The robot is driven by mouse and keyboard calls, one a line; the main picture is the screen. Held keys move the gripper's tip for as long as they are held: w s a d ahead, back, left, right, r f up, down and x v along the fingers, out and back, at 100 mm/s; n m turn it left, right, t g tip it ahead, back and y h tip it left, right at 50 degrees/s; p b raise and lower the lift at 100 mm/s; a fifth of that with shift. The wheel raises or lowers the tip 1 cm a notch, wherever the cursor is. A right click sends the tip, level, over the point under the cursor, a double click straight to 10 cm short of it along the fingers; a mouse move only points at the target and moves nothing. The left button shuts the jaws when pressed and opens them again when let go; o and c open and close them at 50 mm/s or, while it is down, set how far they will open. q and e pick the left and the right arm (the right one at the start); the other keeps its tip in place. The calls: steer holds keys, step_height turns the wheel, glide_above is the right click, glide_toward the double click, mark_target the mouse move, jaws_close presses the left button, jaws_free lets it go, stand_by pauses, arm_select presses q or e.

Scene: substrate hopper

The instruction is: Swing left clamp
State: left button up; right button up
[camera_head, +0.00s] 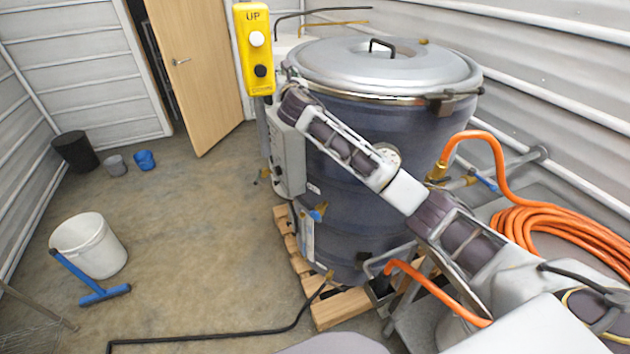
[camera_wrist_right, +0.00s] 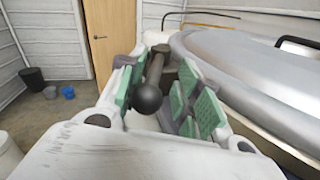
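The large dark hopper drum (camera_head: 350,215) has a grey round lid (camera_head: 385,68) with a black handle. The left clamp shows in the wrist view as a dark lever with a ball knob (camera_wrist_right: 147,98). My right gripper (camera_wrist_right: 152,95) is open, with its green-padded fingers on either side of this lever. The knob lies between the pads, nearer the left one; I cannot tell whether it touches. Another clamp (camera_head: 440,102) sits on the rim's front right. My left gripper is out of view.
The yellow UP pendant (camera_head: 254,50) hangs close to my right gripper. A grey box (camera_head: 288,155) is on the drum's left side. An orange hose (camera_head: 560,235) lies coiled at right.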

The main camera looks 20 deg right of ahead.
steer(key=shift+s+d+n+y+b, duration=0.8)
steer(key=shift+s+d+y, duration=0.5)
steer(key=shift+s, duration=2.2)
steer(key=shift+s+d+n+y+b, duration=0.85)
steer(key=shift+s+y, duration=0.75)
steer(key=shift+s, duration=1.85)
steer(key=s+a+f+m+g, duration=0.1)
steer(key=f+m, duration=0.5)
steer(key=f, duration=0.7)
steer(key=s+a+f+m+g+h, duration=0.1)
steer(key=s+f+m+g, duration=0.2)
steer(key=f, duration=1)
steer(key=shift+s+a+m+g+h, duration=0.35)
steer(key=shift+s+m, duration=0.95)
steer(key=shift+m, duration=0.85)
steer(key=shift+d, duration=0.1)
